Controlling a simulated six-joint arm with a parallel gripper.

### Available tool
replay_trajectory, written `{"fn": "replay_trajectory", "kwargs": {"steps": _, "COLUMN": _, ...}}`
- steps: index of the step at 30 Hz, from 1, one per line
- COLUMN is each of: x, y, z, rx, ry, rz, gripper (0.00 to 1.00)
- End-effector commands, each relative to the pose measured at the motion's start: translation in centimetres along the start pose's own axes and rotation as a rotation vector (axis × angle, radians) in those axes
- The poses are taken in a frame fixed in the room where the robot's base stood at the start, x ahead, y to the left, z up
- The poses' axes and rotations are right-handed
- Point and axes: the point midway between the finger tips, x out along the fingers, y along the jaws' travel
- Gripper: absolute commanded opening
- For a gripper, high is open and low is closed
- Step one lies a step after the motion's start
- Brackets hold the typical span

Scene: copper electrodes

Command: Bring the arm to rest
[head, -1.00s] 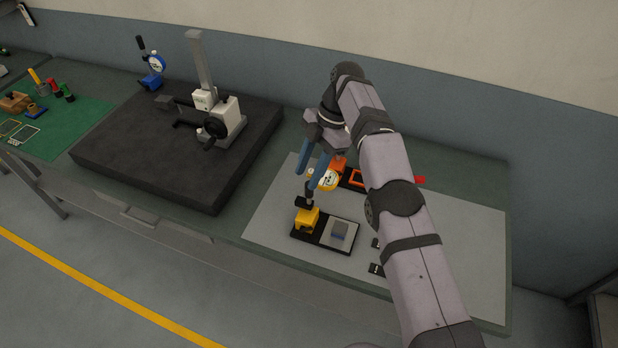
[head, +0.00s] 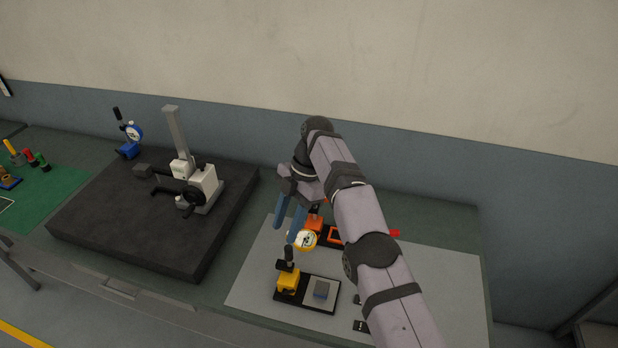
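My gripper (head: 284,228) has two blue fingers that point down, with a visible gap between them. It is open and nothing shows between the fingers. It hangs above the back left part of the light grey mat (head: 251,284). A yellow block with a black upright handle (head: 287,281) stands below and in front of it on a black tray (head: 308,305). A round white-faced dial gauge with an orange rim (head: 303,240) is close to the right fingertip in the picture. My arm hides part of the mat and of the orange items behind it.
Orange parts (head: 334,235) stand near the back of the mat. The wall (head: 420,150) rises behind the bench.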

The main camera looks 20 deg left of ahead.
Motion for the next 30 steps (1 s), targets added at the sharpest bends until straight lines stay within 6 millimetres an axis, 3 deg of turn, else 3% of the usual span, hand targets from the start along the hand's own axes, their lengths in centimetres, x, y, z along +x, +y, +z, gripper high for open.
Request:
{"fn": "replay_trajectory", "kwargs": {"steps": 8, "x": -0.9, "y": -0.6, "z": 1.4, "rx": 0.123, "ry": -0.017, "rz": 0.013, "gripper": 0.37}}
{"fn": "replay_trajectory", "kwargs": {"steps": 14, "x": -2.6, "y": -2.8, "z": 4.6, "rx": 0.425, "ry": -0.053, "rz": 0.049, "gripper": 0.37}}
{"fn": "replay_trajectory", "kwargs": {"steps": 23, "x": -4.6, "y": -10.0, "z": 9.1, "rx": 0.986, "ry": -0.116, "rz": 0.131, "gripper": 0.37}}
{"fn": "replay_trajectory", "kwargs": {"steps": 30, "x": -4.2, "y": -17.9, "z": 10.8, "rx": 1.414, "ry": -0.154, "rz": 0.21, "gripper": 0.37}}
